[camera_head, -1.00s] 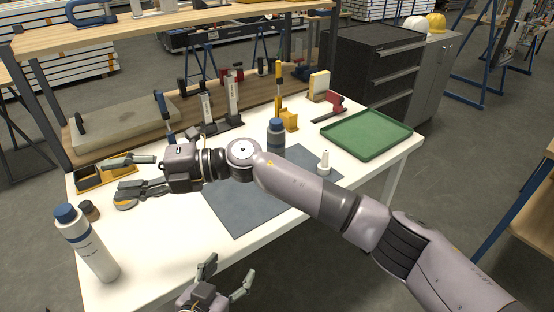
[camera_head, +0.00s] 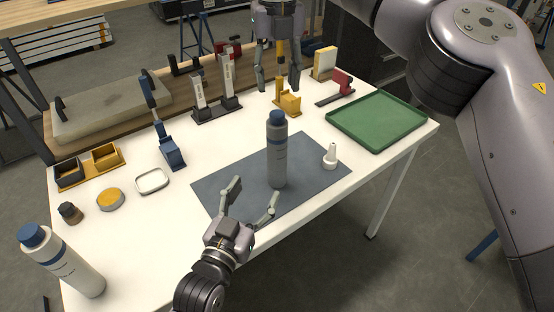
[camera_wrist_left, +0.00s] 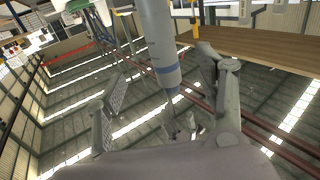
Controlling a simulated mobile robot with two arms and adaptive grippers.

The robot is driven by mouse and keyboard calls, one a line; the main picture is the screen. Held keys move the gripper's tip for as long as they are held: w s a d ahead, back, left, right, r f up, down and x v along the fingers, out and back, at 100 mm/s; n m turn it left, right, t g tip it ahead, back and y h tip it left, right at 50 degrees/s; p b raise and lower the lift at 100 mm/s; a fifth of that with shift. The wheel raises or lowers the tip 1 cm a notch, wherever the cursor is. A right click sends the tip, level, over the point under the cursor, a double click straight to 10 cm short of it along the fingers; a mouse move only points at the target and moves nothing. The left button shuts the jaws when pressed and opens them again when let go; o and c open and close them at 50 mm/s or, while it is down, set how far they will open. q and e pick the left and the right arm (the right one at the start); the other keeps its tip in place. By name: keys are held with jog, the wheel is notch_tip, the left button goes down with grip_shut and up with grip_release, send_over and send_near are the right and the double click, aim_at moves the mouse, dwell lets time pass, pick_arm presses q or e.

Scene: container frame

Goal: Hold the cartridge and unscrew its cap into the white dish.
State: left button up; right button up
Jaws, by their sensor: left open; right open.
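The grey cartridge (camera_head: 277,158) with a blue cap (camera_head: 277,118) and a blue band stands upright on the dark mat. My left gripper (camera_head: 256,188) is open at its near left side, one finger on the left and one close by its base. In the left wrist view the cartridge (camera_wrist_left: 158,35) shows between the spread fingers; I cannot tell whether either touches it. My right gripper (camera_head: 278,88) is open and empty, fingers pointing down, above and behind the cap. The white dish (camera_head: 152,181) lies empty on the table at the left.
Another blue-capped cartridge (camera_head: 62,262) stands at the front left. A white nozzle (camera_head: 330,157) stands on the mat (camera_head: 225,180). A yellow puck (camera_head: 111,199), a dark jar (camera_head: 70,213) and yellow bins (camera_head: 90,167) are left. A green tray (camera_head: 377,120) is at right.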

aim_at(273, 158)
pick_arm(q)
jog(key=x, duration=1.4)
jog(key=shift+w+f, duration=0.1)
grip_shut()
dwell(0.4)
